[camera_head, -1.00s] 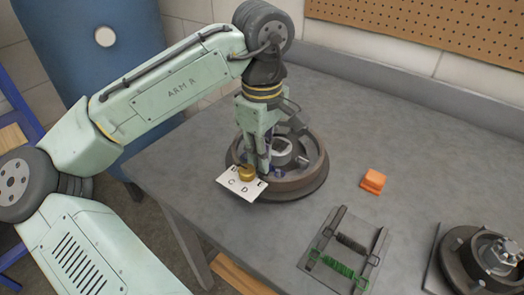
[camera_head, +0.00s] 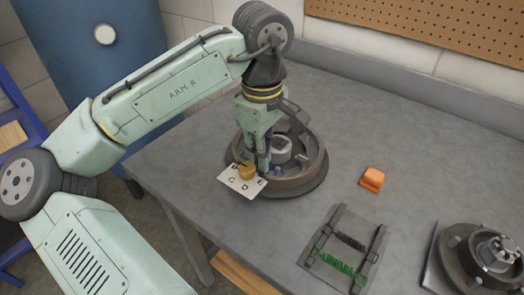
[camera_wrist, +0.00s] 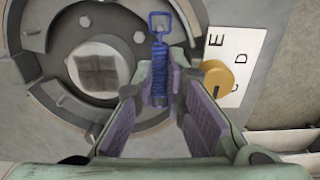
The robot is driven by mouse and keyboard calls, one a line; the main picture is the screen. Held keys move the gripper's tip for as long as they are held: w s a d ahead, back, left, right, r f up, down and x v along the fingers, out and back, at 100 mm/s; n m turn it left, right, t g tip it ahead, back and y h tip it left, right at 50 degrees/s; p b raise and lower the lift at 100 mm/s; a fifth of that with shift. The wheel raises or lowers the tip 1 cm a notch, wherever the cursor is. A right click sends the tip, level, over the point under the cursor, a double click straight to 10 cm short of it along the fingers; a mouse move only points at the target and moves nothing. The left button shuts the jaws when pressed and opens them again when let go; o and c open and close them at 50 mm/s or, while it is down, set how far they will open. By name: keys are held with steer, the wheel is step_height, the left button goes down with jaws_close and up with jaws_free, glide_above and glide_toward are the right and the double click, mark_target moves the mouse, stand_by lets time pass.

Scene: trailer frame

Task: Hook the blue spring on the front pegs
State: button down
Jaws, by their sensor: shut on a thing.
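My gripper (camera_head: 263,164) points down over the left front part of the round brake drum (camera_head: 312,180). Its fingers are shut on the blue spring (camera_wrist: 160,85), which shows between the fingertips in the wrist view. The spring's square wire loop (camera_wrist: 160,20) points away from the gripper, over the drum's inner area. The spring's near end is between the fingers. In the head view the fingers mostly hide the spring. Round stud heads (camera_wrist: 140,37) show on the drum beside the spring; I cannot tell whether either spring end touches a peg.
A brass knob (camera_head: 247,171) sits on a lettered white card (camera_head: 240,187) close left of the fingers. A tray (camera_head: 372,262) holds a black spring (camera_head: 350,241) and a green spring (camera_head: 337,263). An orange block (camera_head: 372,179) and another hub assembly (camera_head: 483,258) stand right.

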steer(key=c, duration=1.6)
jaws_free()
steer(key=shift+o, duration=0.2)
steer(key=c, duration=0.3)
step_height(320, 180, up, 7)
steer(key=p, duration=0.7)
